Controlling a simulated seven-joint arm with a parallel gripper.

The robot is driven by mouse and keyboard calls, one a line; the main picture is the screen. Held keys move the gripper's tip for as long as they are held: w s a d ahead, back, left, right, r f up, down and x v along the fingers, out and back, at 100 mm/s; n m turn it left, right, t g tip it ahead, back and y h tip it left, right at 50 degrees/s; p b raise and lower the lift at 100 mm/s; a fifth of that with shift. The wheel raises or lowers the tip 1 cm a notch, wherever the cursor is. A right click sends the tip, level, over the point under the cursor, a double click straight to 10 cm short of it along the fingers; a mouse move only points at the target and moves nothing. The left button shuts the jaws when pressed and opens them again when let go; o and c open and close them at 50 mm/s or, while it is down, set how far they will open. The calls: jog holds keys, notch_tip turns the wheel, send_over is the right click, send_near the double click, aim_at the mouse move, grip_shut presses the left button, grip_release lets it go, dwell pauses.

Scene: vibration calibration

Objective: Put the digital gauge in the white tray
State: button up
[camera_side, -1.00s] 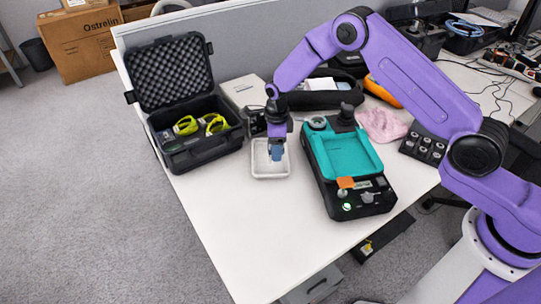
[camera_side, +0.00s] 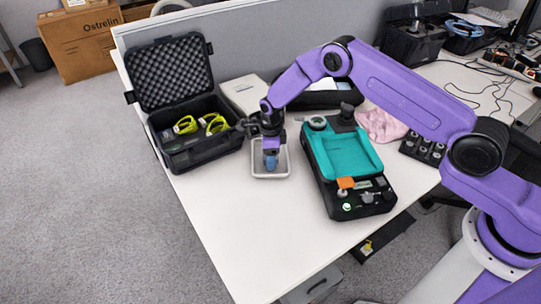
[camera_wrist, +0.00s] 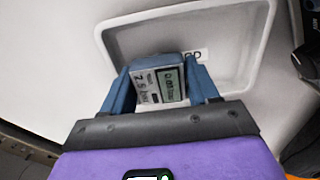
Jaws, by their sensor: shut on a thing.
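The digital gauge (camera_wrist: 162,85) is a small blue-grey box with a display and printed text, seen in the wrist view between my two blue fingers. My gripper (camera_wrist: 162,88) is shut on it. In the side view my gripper (camera_side: 270,160) is over the white tray (camera_side: 257,174), with the fingertips within its outline. The tray's raised rim also shows in the wrist view (camera_wrist: 262,40), around and beyond the gauge. Whether the gauge touches the tray floor cannot be told. In the side view the gauge is mostly hidden by my fingers.
An open black case (camera_side: 195,152) with yellow-green items stands left of the tray. A black device with a teal top (camera_side: 345,155) stands to the right. A pink cloth (camera_side: 382,125) lies behind it. The front of the white table (camera_side: 262,235) is clear.

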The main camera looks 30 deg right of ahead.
jog(key=shift+f, duration=0.15)
jog(key=o, duration=0.9)
jog(key=shift+c, duration=0.2)
notch_tip(320, 180, up, 12)
jog(key=shift+r, duration=0.2)
